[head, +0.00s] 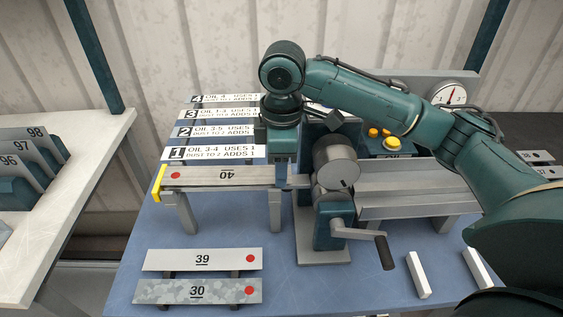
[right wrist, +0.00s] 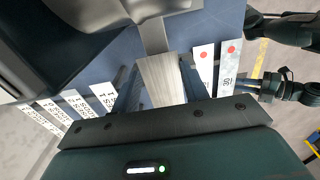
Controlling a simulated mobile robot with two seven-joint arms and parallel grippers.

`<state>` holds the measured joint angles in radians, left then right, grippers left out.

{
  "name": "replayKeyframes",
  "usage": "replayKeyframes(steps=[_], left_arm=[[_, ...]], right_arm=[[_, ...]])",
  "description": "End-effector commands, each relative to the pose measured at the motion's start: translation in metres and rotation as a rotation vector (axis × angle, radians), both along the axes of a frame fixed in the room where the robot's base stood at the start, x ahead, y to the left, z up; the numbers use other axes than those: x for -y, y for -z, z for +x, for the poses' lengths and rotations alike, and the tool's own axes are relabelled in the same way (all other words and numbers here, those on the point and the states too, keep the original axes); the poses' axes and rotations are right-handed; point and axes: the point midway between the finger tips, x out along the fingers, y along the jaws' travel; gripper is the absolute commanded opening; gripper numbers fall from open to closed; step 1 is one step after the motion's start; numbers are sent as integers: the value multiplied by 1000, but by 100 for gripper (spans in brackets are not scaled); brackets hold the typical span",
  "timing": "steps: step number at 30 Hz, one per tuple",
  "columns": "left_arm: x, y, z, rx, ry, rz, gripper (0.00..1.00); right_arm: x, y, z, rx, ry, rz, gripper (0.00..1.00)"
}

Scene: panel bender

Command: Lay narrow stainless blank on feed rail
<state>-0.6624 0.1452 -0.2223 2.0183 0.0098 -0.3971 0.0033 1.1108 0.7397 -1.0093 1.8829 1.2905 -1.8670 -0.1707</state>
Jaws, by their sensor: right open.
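A narrow brushed-grey metal blank (head: 205,174) marked 40, with a red dot at its left end, lies flat along the feed rail (head: 185,213). A yellow stop (head: 159,183) stands at the rail's left end. My right gripper (head: 283,173) points down over the blank's right part, next to the roller. In the right wrist view the blank (right wrist: 162,80) runs between the two fingers of my open right gripper (right wrist: 158,90), with gaps beside it. The blank's right end is hidden in the head view.
Blanks marked 39 (head: 175,259) and 30 (head: 165,290) lie at the front on low supports. The bender's roller (head: 336,161) and crank handle (head: 384,250) stand close right of my gripper. Numbered cards (head: 215,153) lie behind the rail. A side table (head: 95,150) is at left.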

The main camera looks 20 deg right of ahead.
Motion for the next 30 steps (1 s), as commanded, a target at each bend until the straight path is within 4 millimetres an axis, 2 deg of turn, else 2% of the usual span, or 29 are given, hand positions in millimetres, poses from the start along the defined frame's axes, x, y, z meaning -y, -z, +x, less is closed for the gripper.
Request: replayKeyframes(steps=[1, 2, 5, 12, 18, 23, 30], left_arm=[[-3, 7, -2, -11, -6, 5, 23], [-4, 10, -3, -16, -7, 7, 23], [-4, 13, -6, -27, -7, 10, 23], [-5, 8, -6, -31, -8, 11, 23], [-6, 6, -7, -41, -11, 16, 23], [-6, 4, -3, -34, -10, 18, 23], [-7, 4, -1, -30, -9, 20, 23]], right_arm=[[-2, 8, -5, -28, -6, -4, 63], [-3, 3, -6, -28, -6, -4, 63], [-2, -21, -7, -23, -7, -4, 70], [0, -86, -8, -3, -3, -4, 70], [1, -120, -9, 3, 0, -2, 70], [1, -132, -10, 5, 0, -1, 70], [1, -134, -10, 4, 0, -1, 70]])
